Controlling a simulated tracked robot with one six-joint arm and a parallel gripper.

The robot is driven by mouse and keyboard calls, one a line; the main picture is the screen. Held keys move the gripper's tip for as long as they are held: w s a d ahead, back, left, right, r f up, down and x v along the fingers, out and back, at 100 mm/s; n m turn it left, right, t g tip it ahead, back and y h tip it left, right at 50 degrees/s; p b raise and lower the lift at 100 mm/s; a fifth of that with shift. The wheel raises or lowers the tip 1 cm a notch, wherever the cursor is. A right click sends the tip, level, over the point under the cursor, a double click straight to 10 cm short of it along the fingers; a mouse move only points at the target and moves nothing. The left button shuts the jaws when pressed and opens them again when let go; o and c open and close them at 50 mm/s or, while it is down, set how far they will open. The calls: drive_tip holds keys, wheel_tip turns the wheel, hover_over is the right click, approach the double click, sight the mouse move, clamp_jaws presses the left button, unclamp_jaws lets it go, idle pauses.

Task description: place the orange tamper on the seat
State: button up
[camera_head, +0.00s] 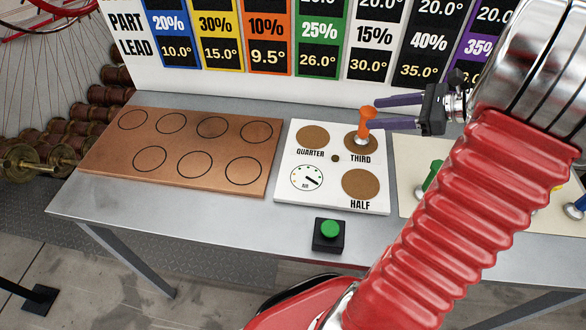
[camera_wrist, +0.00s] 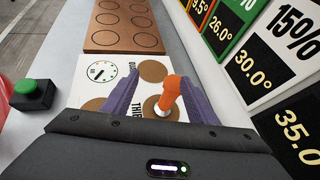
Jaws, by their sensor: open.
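The orange tamper (camera_head: 364,128) stands upright at the THIRD disc (camera_head: 351,146) of the white board (camera_head: 330,204). In the wrist view the tamper (camera_wrist: 171,90) shows between my purple fingers, closer to the right one, with its pale foot over the brown disc. My gripper (camera_head: 374,113) is open and reaches in from the right at the height of the tamper's upper part. The fingers (camera_wrist: 155,90) are spread to both sides of it. I cannot tell whether a finger touches it. The QUARTER disc (camera_head: 313,136) and HALF disc (camera_head: 360,184) are bare.
A copper-coloured board (camera_head: 185,148) with several empty circles lies on the left of the grey table. A green button (camera_head: 330,229) sits at the front edge. A cream board (camera_head: 408,150) with coloured items is partly hidden behind my arm. A sign panel (camera_head: 310,83) stands behind.

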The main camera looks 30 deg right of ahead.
drive_tip(key=s+a+r+n+g+h, duration=0.1)
drive_tip(key=s+a+n+h, duration=0.1)
drive_tip(key=a+n, duration=0.7)
drive_tip(key=s+a+r+n+g+h, duration=0.1)
drive_tip(key=s+a+n+g+h, duration=0.1)
drive_tip(key=a+n, duration=0.7)
drive_tip(key=s+a+r+n+g+h, duration=0.1)
drive_tip(key=s+a+n+h, duration=0.2)
drive_tip(key=s+a+n, duration=0.3)
drive_tip(key=a+n, duration=0.3)
drive_tip(key=a, duration=0.3)
drive_tip(key=shift+a+r+h, duration=0.2)
drive_tip(key=shift+a+h, duration=0.05)
drive_tip(key=shift+h, duration=0.15)
